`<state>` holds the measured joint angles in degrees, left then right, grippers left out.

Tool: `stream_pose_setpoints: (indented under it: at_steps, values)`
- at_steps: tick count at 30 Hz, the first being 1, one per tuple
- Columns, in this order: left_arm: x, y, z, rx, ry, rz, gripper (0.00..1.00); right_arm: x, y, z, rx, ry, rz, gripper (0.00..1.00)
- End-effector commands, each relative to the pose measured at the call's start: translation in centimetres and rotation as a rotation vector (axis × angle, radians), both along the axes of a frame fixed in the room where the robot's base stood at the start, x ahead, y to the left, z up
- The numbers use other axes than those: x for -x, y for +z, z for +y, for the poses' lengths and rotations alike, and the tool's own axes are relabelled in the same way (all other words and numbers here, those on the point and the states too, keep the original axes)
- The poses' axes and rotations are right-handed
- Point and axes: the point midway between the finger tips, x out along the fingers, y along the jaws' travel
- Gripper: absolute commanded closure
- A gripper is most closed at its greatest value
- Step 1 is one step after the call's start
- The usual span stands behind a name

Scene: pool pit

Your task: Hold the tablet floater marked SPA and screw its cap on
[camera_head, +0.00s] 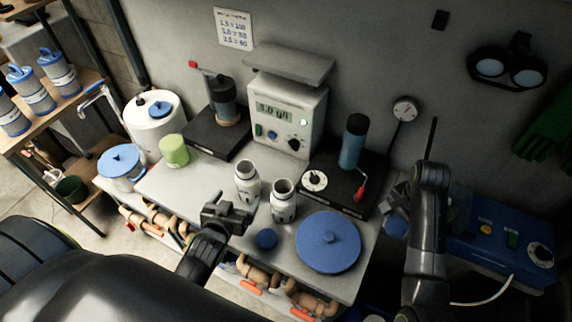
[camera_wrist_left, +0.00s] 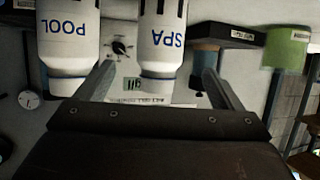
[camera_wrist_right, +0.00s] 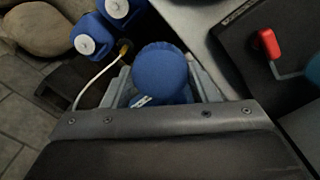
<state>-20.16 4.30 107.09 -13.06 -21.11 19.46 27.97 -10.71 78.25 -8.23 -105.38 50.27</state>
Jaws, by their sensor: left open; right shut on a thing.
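The SPA floater (camera_wrist_left: 160,45), a white open-necked bottle, stands upright on the bench; it is the left bottle (camera_head: 247,184) in the head view. My left gripper (camera_head: 228,212) is open just in front of it. In the left wrist view, which shows things upside down, the floater appears between the spread fingers (camera_wrist_left: 158,85), with no visible contact. The similar POOL floater (camera_wrist_left: 68,45) stands beside it (camera_head: 283,202). My right gripper (camera_wrist_right: 160,78) is shut on a round blue cap (camera_wrist_right: 160,68), off the bench's right side.
A large blue lid (camera_head: 328,243) lies at the bench's front right. A scale (camera_head: 288,112), two dark stands (camera_head: 216,132) (camera_head: 343,182), a green cup (camera_head: 174,150) and white tubs (camera_head: 154,122) stand behind and left. A blue box (camera_head: 500,238) is at right.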

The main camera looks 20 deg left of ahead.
Motion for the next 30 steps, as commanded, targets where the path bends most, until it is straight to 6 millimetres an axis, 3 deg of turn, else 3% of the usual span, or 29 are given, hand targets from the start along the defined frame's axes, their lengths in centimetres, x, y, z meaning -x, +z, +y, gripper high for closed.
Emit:
stream_pose_setpoints:
  at_steps: [14, 24, 30]
  values:
    - [-0.3, -0.2, 0.0, 0.0, 0.0, -0.001, 0.11, 0.0, -0.3, 0.0, 0.001, 0.0, 0.001, 0.68]
    - [-4.6, -2.4, 0.9, -0.002, -0.001, -0.003, 0.11, 0.1, -3.8, 0.0, 0.0, 0.0, 0.0, 0.68]
    - [-6.0, -2.7, 1.1, 0.0, 0.0, -0.001, 0.11, 0.1, -4.6, 0.0, 0.0, 0.0, 0.0, 0.68]
